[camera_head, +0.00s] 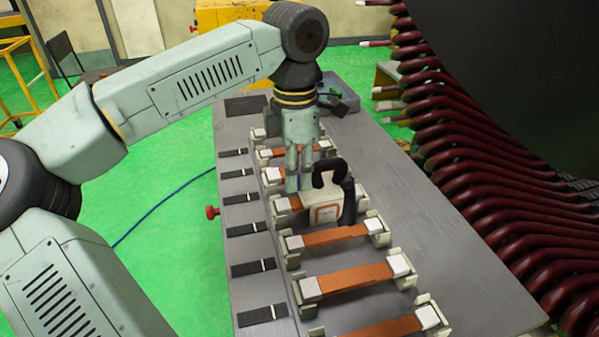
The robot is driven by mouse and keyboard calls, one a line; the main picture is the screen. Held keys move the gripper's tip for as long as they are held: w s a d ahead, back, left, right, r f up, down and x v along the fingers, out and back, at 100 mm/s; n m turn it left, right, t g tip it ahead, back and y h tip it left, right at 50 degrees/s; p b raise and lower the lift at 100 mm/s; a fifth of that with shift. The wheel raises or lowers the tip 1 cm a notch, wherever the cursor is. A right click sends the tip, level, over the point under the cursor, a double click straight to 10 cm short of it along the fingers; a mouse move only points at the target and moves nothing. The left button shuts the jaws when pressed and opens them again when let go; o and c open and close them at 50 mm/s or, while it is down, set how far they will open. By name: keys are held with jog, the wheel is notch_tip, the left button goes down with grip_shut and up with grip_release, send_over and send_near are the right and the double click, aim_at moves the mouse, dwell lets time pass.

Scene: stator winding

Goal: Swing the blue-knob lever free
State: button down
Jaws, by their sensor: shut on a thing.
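My gripper (298,178) points down over the row of fixtures and is shut, just left of a white block. A small bluish piece (292,185) shows at its fingertips and looks like the lever's blue knob, but it is too small to separate clearly from the fingers. The rest of the lever is hidden behind the gripper and the block.
Several orange bars (335,236) with white end blocks lie in clamps along the grey table (430,250). A red knob (212,212) sticks out at the table's left edge. Dark red coil ends (480,190) crowd the right side. The table's right strip is clear.

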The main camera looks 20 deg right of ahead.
jog(key=m, duration=0.2)
jog(key=w+a+m, duration=0.1)
jog(key=m, duration=0.4)
jog(key=shift+w+a+b, duration=0.35)
jog(key=shift+a+b, duration=0.05)
jog(key=m, duration=0.2)
jog(key=shift+w+a+m, duration=0.2)
jog(key=shift+w+m, duration=0.2)
jog(key=shift+w+a+m, duration=0.1)
jog(key=shift+w+m, duration=0.2)
jog(key=shift+m, duration=0.55)
jog(key=shift+w+m, duration=0.3)
jog(key=shift+m, duration=0.55)
jog(key=c, duration=1.4)
grip_release()
jog(key=shift+c, duration=0.2)
jog(key=shift+r, duration=0.1)
